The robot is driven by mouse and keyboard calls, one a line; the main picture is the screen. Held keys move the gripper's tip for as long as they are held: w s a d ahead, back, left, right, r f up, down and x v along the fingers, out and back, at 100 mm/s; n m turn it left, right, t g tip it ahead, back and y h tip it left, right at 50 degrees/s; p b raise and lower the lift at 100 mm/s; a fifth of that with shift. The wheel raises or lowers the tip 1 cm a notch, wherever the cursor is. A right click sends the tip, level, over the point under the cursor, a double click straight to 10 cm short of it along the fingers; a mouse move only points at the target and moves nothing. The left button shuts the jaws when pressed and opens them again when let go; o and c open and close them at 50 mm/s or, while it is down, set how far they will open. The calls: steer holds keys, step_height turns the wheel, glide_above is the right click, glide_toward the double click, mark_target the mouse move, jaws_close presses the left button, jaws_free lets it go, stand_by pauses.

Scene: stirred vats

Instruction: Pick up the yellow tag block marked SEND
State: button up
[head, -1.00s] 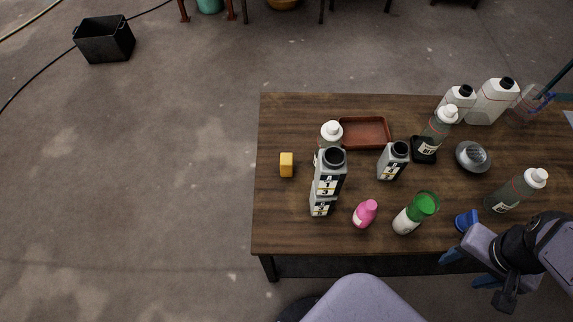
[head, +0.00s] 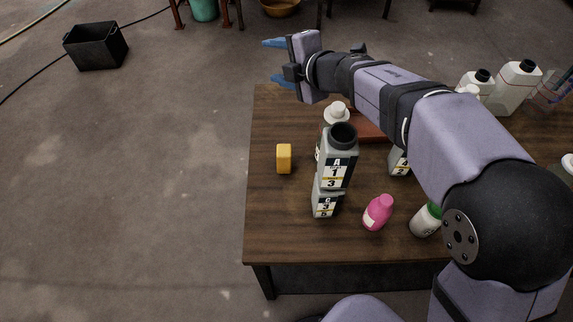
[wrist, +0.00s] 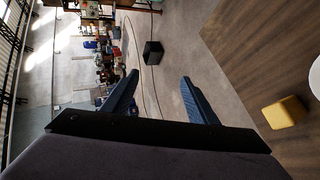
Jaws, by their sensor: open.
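The yellow block (head: 284,158) stands on the wooden table near its left edge, left of the grey bottles. No marking on it is readable. It also shows in the wrist view (wrist: 284,112) at the right, on the tabletop. My gripper (head: 268,60) is open and empty, with its blue fingers apart. In the head view it shows beyond the table's far left corner, pointing left. In the wrist view the fingers (wrist: 158,92) have nothing between them, and the block lies well to their right.
Grey bottles marked A (head: 338,165) and C (head: 326,199) stand right of the block, near a white-capped bottle (head: 337,112). A pink bottle (head: 378,212) stands nearer the front. My arm covers much of the table's right side. The tabletop around the block is clear.

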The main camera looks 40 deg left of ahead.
steer(key=s+a+f+n+g+b, duration=0.3)
steer(key=s+a+f+n, duration=0.25)
steer(key=s, duration=0.45)
steer(key=n+t+b, duration=0.7)
steer(key=t+b, duration=0.2)
steer(key=t, duration=0.7)
glide_above(284, 164)
steer(key=s+a, duration=0.2)
steer(key=a, duration=0.1)
step_height(284, 164, down, 6)
steer(key=f, duration=0.1)
steer(key=d+f, duration=0.1)
steer(key=f, duration=0.2)
steer(key=d+f+g+b, duration=0.1)
steer(key=f, duration=0.2)
steer(key=w+d+f+g, duration=0.1)
steer(key=d+f, duration=0.1)
steer(key=f, duration=0.1)
steer(key=shift+f+m, duration=0.35)
steer(key=shift+f, duration=0.05)
steer(key=shift+x, duration=3.8)
